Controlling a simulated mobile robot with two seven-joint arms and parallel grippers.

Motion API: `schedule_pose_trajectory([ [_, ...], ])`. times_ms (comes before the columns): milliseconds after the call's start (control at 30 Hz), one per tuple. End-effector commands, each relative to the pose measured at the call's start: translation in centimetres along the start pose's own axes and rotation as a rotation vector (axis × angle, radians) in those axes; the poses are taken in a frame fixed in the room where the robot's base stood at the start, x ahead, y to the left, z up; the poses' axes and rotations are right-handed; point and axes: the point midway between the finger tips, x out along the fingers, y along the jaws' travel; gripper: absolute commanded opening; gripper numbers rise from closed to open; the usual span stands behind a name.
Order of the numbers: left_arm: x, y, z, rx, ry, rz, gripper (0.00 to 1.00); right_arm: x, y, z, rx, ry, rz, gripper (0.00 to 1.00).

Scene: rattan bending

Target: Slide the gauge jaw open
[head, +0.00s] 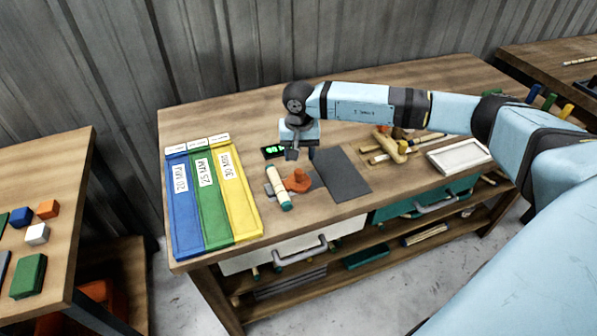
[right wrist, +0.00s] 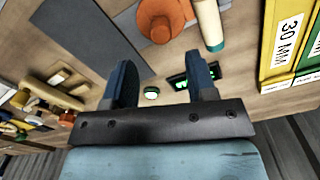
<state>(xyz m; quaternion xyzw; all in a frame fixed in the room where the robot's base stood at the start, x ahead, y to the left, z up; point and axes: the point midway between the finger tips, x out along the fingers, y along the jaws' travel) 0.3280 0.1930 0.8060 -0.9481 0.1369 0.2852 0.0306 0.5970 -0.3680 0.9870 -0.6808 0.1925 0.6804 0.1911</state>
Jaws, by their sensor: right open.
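The gauge has an orange sliding jaw (head: 298,181) with a raised knob, on a grey bar, and a small black display (head: 273,151) with green digits. A pale rattan piece (head: 278,187) with a teal end lies across the gauge, just left of the orange jaw. I cannot tell whether they touch. My right gripper (head: 301,154) is open and empty, pointing down above the table behind the jaw. In the right wrist view, the orange jaw (right wrist: 162,18) and rattan piece (right wrist: 209,24) lie beyond the open fingers (right wrist: 161,80). My left gripper is not in view.
Blue, green and yellow labelled bins (head: 212,200) stand at the left of the table. A dark grey mat (head: 341,174) lies right of the jaw. Wooden pieces (head: 396,148) and a white tray (head: 459,156) lie further right. A side table (head: 60,190) holds coloured blocks.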

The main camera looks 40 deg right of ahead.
Motion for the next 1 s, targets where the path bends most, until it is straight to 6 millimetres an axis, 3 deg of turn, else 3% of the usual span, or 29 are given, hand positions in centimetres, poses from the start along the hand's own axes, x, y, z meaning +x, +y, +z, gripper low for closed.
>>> schedule_pose_trajectory([
  [100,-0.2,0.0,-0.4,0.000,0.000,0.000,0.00,2.6,0.0,0.1,0.000,-0.004,0.002,0.52],
  [333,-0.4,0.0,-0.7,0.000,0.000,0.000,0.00,6.4,-0.1,0.1,0.001,-0.003,-0.001,0.52],
  [533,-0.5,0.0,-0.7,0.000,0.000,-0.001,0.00,7.7,-0.1,0.1,0.000,-0.002,-0.002,0.52],
  [800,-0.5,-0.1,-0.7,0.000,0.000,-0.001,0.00,7.9,-0.1,0.1,0.000,-0.001,-0.002,0.52],
  [867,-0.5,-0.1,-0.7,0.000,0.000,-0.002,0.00,7.9,-0.1,0.1,0.000,-0.001,-0.002,0.40],
  [1000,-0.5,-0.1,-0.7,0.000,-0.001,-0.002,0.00,7.8,-0.1,0.1,0.000,-0.001,-0.002,0.08],
])
